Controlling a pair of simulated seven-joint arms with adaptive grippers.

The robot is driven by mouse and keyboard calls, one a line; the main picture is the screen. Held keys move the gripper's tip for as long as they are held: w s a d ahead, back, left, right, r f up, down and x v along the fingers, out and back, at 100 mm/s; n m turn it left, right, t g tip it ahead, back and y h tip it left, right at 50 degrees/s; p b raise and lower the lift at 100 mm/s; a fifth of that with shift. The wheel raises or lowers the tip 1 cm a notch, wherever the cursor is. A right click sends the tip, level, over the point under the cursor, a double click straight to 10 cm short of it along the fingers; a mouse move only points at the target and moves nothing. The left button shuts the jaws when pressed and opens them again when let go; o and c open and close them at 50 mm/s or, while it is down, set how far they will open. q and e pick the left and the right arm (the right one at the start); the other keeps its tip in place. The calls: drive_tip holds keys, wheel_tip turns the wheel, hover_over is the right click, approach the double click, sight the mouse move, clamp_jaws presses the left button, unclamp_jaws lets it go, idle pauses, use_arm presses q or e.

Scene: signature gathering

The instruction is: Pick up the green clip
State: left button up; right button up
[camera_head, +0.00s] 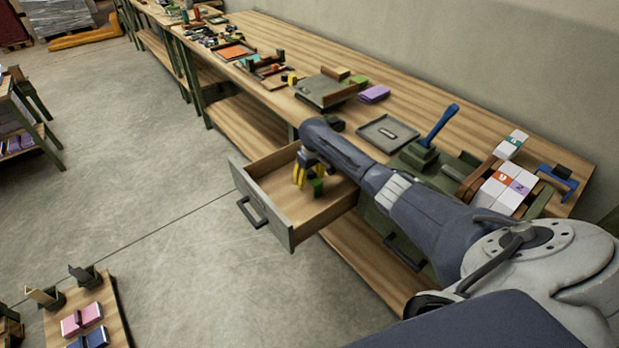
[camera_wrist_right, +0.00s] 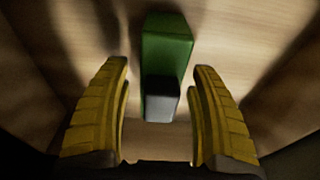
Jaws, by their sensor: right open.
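The green clip (camera_head: 318,187) lies in the open wooden drawer (camera_head: 268,199), next to my right gripper. In the right wrist view the green clip (camera_wrist_right: 166,50) has a green body and a dark grey end that points toward the gripper. My right gripper (camera_head: 303,180) is inside the drawer, pointing down. In the right wrist view its yellow fingers (camera_wrist_right: 162,105) are open, one on each side of the clip's grey end, with visible gaps. The fingers do not touch the clip. My left gripper is not in view.
The drawer's front panel and handle (camera_head: 252,212) stick out from the workbench. On the bench are a grey tray (camera_head: 388,134), a green stamp with a blue handle (camera_head: 436,128), a purple block (camera_head: 374,94) and white cards (camera_head: 497,190). The rest of the drawer floor looks empty.

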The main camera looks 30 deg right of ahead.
drive_tip(key=shift+c, duration=0.4)
clamp_jaws()
